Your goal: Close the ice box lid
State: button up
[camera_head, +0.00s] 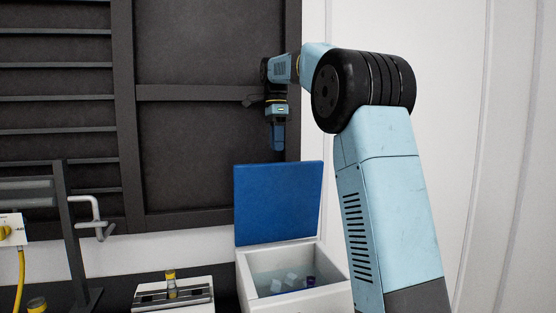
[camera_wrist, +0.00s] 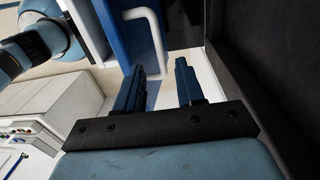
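The ice box (camera_head: 343,297) is white and stands at the bottom of the head view, with pale cubes and a small dark purple item inside. Its blue lid (camera_head: 278,203) stands open, upright along the box's back edge. My gripper (camera_head: 279,147) points down above the lid's top edge. In the wrist view the two fingers of my gripper (camera_wrist: 160,66) are apart with nothing held between them. The blue lid (camera_wrist: 122,42) lies just beyond the fingers, with a white bent handle (camera_wrist: 155,45) on it. Whether a finger touches the lid I cannot tell.
A dark panelled wall (camera_head: 205,150) stands close behind the lid. A white block with a yellow-capped vial (camera_head: 171,284) is left of the ice box. A grey bent pipe (camera_head: 92,211) is further left. My arm fills the right side of the head view.

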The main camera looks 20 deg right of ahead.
jog(key=shift+s+f, duration=0.2)
jog(key=shift+f, duration=2.45)
grip_shut()
jog(key=shift+d, duration=0.1)
